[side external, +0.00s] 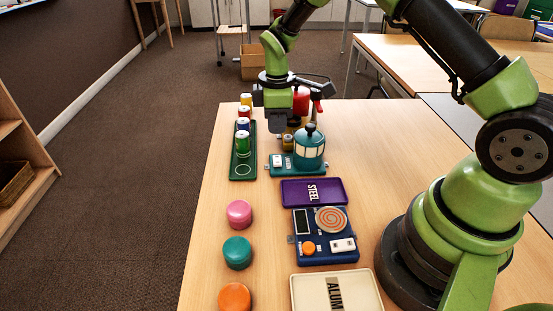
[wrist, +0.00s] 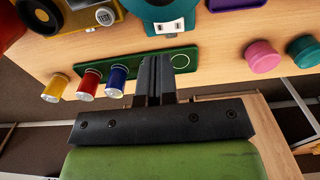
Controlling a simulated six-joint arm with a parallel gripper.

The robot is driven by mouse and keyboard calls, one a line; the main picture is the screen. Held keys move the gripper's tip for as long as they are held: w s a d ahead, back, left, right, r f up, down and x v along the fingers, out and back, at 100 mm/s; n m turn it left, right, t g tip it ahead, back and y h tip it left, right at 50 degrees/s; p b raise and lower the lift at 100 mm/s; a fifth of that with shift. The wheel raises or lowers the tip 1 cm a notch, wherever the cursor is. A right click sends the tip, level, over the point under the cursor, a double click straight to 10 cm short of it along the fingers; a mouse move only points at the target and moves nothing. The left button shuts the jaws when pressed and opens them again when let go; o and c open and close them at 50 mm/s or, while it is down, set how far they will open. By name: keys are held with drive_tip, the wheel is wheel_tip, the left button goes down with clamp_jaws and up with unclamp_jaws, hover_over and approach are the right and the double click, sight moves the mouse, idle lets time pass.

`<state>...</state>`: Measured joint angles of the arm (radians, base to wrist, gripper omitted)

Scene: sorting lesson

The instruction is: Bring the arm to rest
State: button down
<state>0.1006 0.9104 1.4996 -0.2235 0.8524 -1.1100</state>
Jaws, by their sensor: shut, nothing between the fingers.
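My gripper (side external: 278,128) is beside the far end of a green tray (side external: 234,170), to its right in the side view. In the wrist view my gripper (wrist: 156,62) has its dark fingers together, with nothing between them. The near end of the tray has a bare ringed spot. The wrist view shows the yellow (wrist: 55,88), red (wrist: 88,84) and blue (wrist: 118,80) cans; the fingers seem to hide the green one.
A teal kettle-like object (side external: 309,150) stands close to the right of my gripper. Nearer are a purple STEEL tray (side external: 290,195), a blue device (side external: 320,255), a cream ALUM tray (side external: 310,290), and pink (side external: 239,213), teal (side external: 237,252) and orange (side external: 234,297) discs.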

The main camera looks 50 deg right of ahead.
drive_tip(key=shift+r, duration=0.1)
drive_tip(key=s+a+r+m+t+y, duration=0.1)
drive_tip(key=s+a+r+m+t, duration=0.15)
drive_tip(key=s+r+m, duration=0.6)
drive_tip(key=s+a+r+m+t, duration=0.1)
drive_tip(key=s+a+r+t, duration=0.3)
drive_tip(key=r, duration=0.9)
drive_tip(key=s+m+y, duration=0.1)
drive_tip(key=s+m, duration=0.2)
drive_tip(key=s, duration=0.7)
drive_tip(key=shift+r+t, duration=0.3)
drive_tip(key=shift+t, duration=0.05)
